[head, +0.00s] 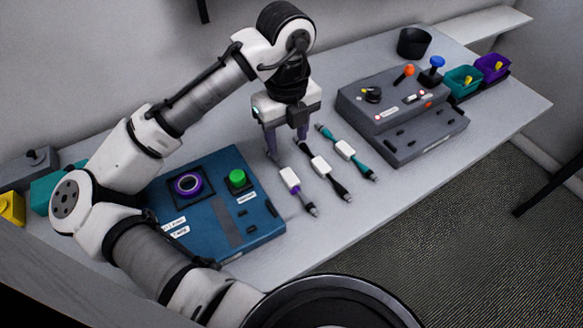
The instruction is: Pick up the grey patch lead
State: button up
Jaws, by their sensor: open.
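Three short leads with white labels and grey plugs lie side by side on the table. None looks clearly grey in the head view. My gripper (286,148) points down over the upper ends of the left and middle leads. Its two fingers are apart and I see nothing held between them. The fingers partly hide the upper end of the left lead. I cannot tell how high the fingertips are above the table.
A blue panel (255,222) with a purple-ringed button and a green button lies left of the leads. A grey control box (390,117) stands to the right. Teal (464,82) and purple (492,68) bins and a dark round cup (413,43) are farther back.

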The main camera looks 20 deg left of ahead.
send_over(289, 176)
notch_tip(289, 176, down, 6)
jog(key=shift+a+f+p, duration=0.1)
jog(key=shift+f+p, duration=0.15)
jog(key=shift+p, duration=0.05)
jog(key=shift+d+f+p, duration=0.2)
jog(key=shift+f+p, duration=0.65)
jog(key=shift+f, duration=1.85)
jog(key=c, duration=1.1)
jog(key=shift+r, duration=0.1)
notch_tip(289, 176, up, 20)
jog(key=b, duration=0.2)
